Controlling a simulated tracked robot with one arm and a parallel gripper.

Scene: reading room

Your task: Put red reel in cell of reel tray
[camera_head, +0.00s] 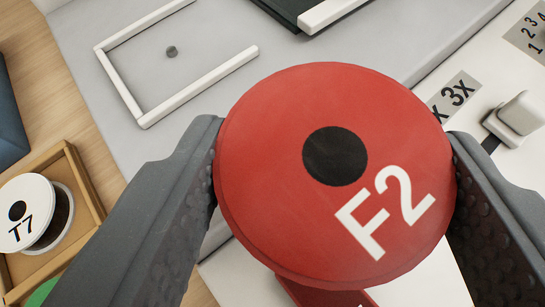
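The red reel (280,130) has a black centre hole and the white letters F2 on its face. It fills the middle of the view. My gripper (335,170) has one finger against its left edge and one against its right edge, and is shut on it. A wooden tray (84,184) with raised walls is partly in view at the lower left. It holds a white reel marked T7 (33,206) and part of a green round thing (42,293). The rest of the tray is cut off by the frame edge or hidden by my left finger.
A grey surface carries a white three-sided frame (124,90) with a small dark disc (172,52). A dark thing with a white edge (318,14) lies at the top. Red shows below the reel.

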